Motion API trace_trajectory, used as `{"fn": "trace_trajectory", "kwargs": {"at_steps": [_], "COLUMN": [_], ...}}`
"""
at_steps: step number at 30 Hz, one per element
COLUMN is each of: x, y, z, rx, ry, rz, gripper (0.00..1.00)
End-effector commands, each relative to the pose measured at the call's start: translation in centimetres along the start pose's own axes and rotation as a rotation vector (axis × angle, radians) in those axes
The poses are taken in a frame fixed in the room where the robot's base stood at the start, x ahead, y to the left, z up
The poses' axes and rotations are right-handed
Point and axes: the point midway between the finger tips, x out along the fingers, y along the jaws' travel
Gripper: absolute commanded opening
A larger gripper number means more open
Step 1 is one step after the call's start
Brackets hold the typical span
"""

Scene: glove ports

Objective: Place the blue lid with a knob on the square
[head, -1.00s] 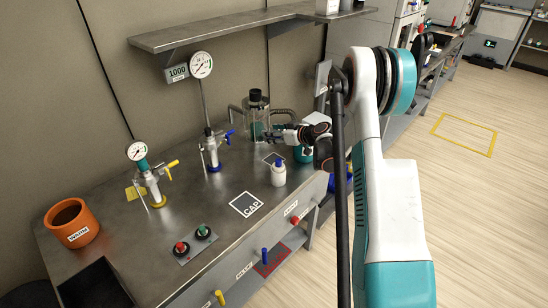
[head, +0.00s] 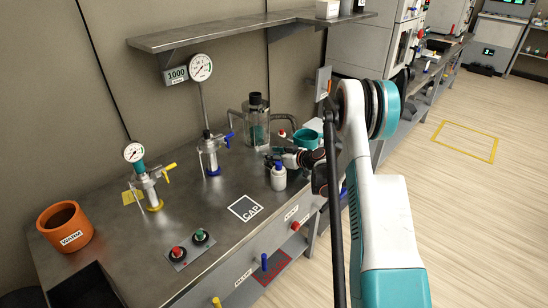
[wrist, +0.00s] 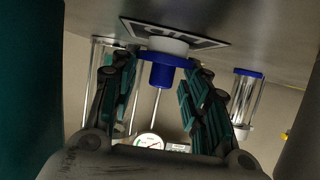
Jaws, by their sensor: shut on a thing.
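My gripper (wrist: 160,85) is shut on the lid.
A glass vessel (head: 257,125) stands behind my gripper. Fittings with a blue handle (head: 211,158) and a yellow handle (head: 148,188) stand to the left. Red and green buttons (head: 188,246) lie front left, near an orange WARM pot (head: 66,228). The bench around the square is clear.

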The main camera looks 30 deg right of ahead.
Motion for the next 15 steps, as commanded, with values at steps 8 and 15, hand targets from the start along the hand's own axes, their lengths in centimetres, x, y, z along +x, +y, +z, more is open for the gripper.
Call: {"fn": "trace_trajectory", "kwargs": {"at_steps": [8, 15], "x": [0.08, 0.03], "y": [0.01, 0.01], "z": [0.19, 0.07], "rx": [0.000, 0.000], "ry": [0.000, 0.000], "rz": [0.000, 0.000], "gripper": [0.51, 0.51]}}
